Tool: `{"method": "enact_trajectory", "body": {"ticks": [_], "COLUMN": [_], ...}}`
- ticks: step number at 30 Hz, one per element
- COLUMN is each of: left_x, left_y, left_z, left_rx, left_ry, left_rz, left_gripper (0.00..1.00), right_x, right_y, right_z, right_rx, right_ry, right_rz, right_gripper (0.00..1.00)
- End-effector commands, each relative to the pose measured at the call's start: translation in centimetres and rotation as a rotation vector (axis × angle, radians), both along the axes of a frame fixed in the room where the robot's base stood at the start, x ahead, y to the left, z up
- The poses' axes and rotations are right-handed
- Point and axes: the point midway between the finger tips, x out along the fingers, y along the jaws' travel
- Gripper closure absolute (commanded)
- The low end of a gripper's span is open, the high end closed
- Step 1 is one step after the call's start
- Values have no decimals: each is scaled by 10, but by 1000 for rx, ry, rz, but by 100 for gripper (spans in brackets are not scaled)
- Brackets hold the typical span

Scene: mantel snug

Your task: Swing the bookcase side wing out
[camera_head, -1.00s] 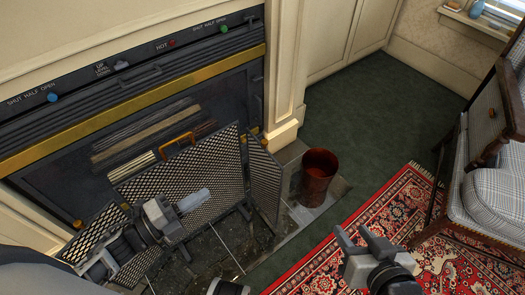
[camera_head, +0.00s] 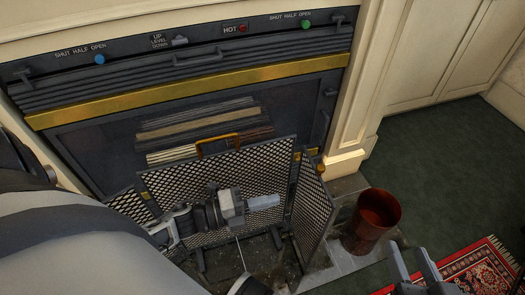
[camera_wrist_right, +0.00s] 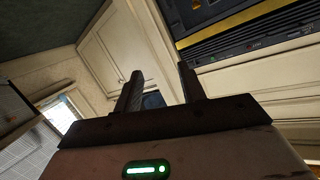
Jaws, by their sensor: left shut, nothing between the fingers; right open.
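No bookcase is recognisable in these views. A folding black mesh screen stands before the fireplace, with a broad middle panel (camera_head: 270,165), a right side wing (camera_head: 312,205) angled forward, and a left side wing (camera_head: 130,205) partly hidden by my arm. My left gripper (camera_head: 264,202) is shut and empty in front of the middle panel, its fingers pointing right toward the right wing. I cannot tell whether it touches the mesh. My right gripper (camera_head: 414,264) is open and empty at the lower right, below the red bucket; its spread fingers also show in the right wrist view (camera_wrist_right: 160,85).
The red bucket (camera_head: 376,215) stands on the grey hearth slab (camera_head: 345,252), right of the right wing. The fireplace front (camera_head: 95,150) has a brass strip and handles. Green carpet (camera_head: 430,160) is clear at right; a patterned rug (camera_head: 490,262) lies lower right.

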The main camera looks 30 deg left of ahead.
Motion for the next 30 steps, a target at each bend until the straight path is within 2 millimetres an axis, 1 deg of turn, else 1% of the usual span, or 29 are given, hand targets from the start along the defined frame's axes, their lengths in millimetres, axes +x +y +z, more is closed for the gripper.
{"method": "enact_trajectory", "body": {"ticks": [1,6,9,13,19,30], "left_x": [10,38,52,65,74,75], "left_y": [-8,-32,-44,-56,-64,-64], "left_z": [0,-1,-1,0,-1,0], "left_rx": [-4,-2,-2,-2,0,-1], "left_ry": [-6,-4,-2,-2,1,1], "left_rz": [-1,0,1,1,1,2], "left_gripper": [100,100,100,100,100,100], "right_x": [0,1,2,2,2,2], "right_y": [1,2,3,5,5,5], "right_z": [-1,0,1,2,2,4], "right_rx": [10,39,57,76,88,93], "right_ry": [-2,-8,-11,-12,-10,-13], "right_rz": [0,0,2,3,4,3], "right_gripper": [60,60,60,60,60,60]}}
